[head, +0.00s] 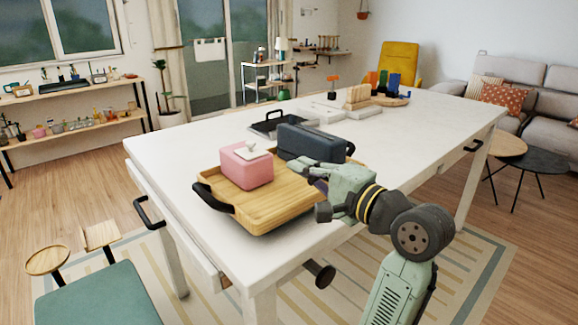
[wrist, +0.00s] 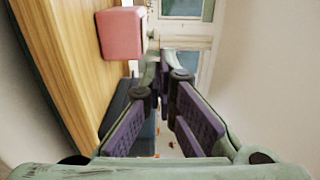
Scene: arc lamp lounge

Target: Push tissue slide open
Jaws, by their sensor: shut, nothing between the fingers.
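A pink tissue box (head: 246,170) sits upright on a wooden tray on the white table. On its top lies a white slide plate (head: 254,152) with a small raised knob or tissue tuft. My gripper (head: 288,166) is shut and empty, just right of the box and near the height of its top in the head view. In the wrist view, the pink box (wrist: 120,34) lies upper left of my gripper tips (wrist: 165,60). Part of the white slide (wrist: 153,40) shows beyond the fingertips. I cannot tell whether the tips touch it.
The wooden tray (head: 262,213) has black handles. A dark blue-grey case (head: 308,141) stands behind my gripper, close to the box. A black-handled tray (head: 271,124) and wooden blocks (head: 358,95) are farther back. The table's left side is bare.

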